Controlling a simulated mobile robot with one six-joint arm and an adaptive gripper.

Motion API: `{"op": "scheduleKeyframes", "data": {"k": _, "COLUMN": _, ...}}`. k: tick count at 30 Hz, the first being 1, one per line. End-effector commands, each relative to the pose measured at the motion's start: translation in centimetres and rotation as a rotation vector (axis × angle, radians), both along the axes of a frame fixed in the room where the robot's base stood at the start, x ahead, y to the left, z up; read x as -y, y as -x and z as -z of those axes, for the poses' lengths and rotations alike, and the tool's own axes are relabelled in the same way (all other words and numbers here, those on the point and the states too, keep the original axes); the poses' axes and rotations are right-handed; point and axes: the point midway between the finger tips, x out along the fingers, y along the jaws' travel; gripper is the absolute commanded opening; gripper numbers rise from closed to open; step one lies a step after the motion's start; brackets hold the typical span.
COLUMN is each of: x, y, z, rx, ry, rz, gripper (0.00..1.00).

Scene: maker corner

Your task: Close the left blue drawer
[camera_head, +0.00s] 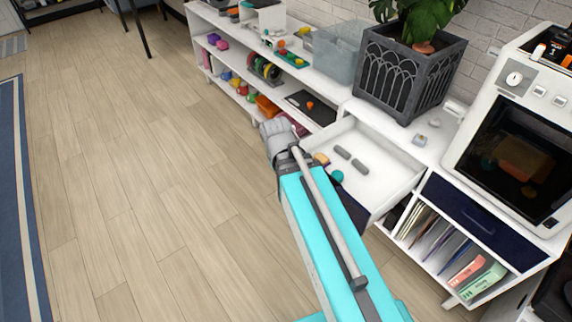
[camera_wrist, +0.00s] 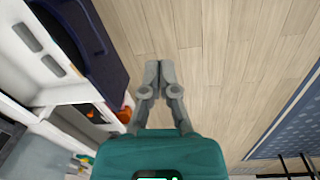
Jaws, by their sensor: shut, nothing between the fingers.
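The left blue drawer (camera_head: 388,188) is pulled out from the white cabinet, with a white inside and a dark blue front (camera_head: 352,208) partly hidden behind my arm. Two grey oblong pieces, a teal ball (camera_head: 337,176) and a tan piece show in it. In the wrist view the blue front (camera_wrist: 92,42) with its handle is at upper left. My gripper (camera_wrist: 159,68) is shut and empty, over the floor to the right of the front and apart from it in the picture. In the head view its fingertips cannot be made out.
A second blue drawer (camera_head: 482,217) to the right is closed, above a compartment of folders. A dark planter (camera_head: 408,72) and an oven-like machine (camera_head: 515,140) stand on top. Low shelves (camera_head: 225,55) continue to the left. The wooden floor (camera_head: 130,190) is clear.

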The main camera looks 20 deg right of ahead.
Motion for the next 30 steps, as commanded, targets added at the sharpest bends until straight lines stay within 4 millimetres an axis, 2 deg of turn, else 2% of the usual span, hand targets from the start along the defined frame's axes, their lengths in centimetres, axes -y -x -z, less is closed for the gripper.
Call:
{"op": "scheduleKeyframes", "data": {"k": 1, "x": 0.0, "y": -1.0, "z": 1.3, "rx": 0.000, "ry": 0.025, "rz": -0.060, "gripper": 0.00}}
{"op": "scheduleKeyframes", "data": {"k": 15, "x": 0.3, "y": -9.3, "z": 7.9, "rx": -0.126, "ry": 0.373, "rz": -0.844, "gripper": 0.00}}
{"op": "scheduleKeyframes", "data": {"k": 24, "x": -0.6, "y": -14.7, "z": 10.8, "rx": -0.327, "ry": 0.595, "rz": -1.326, "gripper": 0.00}}
{"op": "scheduleKeyframes", "data": {"k": 30, "x": -1.3, "y": -17.0, "z": 11.5, "rx": -0.453, "ry": 0.687, "rz": -1.531, "gripper": 0.00}}
